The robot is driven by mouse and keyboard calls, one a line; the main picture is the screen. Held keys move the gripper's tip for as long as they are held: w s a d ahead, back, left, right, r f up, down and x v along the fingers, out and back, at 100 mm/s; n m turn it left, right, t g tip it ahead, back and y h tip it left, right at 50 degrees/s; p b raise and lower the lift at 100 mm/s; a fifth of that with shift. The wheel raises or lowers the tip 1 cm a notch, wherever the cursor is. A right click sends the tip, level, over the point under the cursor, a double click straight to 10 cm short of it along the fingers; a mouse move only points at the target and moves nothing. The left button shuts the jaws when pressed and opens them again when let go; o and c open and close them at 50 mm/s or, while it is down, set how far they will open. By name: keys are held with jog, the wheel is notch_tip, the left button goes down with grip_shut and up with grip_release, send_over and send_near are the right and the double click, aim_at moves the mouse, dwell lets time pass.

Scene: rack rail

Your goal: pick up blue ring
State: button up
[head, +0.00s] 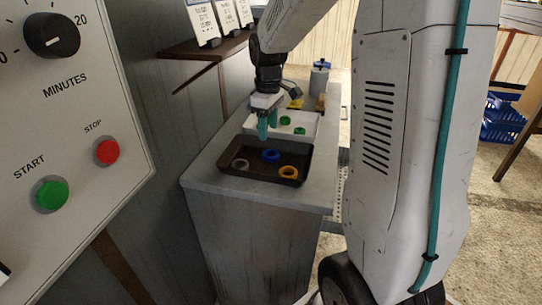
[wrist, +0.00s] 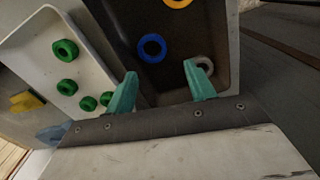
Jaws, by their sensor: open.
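The blue ring (head: 271,156) lies in the black tray (head: 262,176), between a grey ring (head: 240,165) and an orange ring (head: 289,172). In the wrist view the blue ring (wrist: 152,48) lies flat on the dark tray floor, beyond my fingertips and apart from them. My gripper (head: 268,130) is above the black tray, pointing down. In the wrist view its two teal fingers (wrist: 158,75) are spread with nothing between them. The right finger partly covers the grey ring (wrist: 205,65).
A white tray (head: 250,124) with several green rings stands behind the black tray on the grey cabinet. A yellow object (head: 296,103) and a grey canister with a blue top (head: 319,77) are farther back. A control panel (head: 75,110) stands at the left.

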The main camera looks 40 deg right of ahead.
aim_at(271, 149)
jog(key=f, duration=0.3)
jog(key=d+f, duration=0.1)
jog(key=f, duration=0.5)
jog(key=shift+w+d+f, duration=0.1)
jog(key=shift+w+d, duration=0.05)
jog(key=shift+w, duration=0.2)
jog(key=c, duration=0.6)
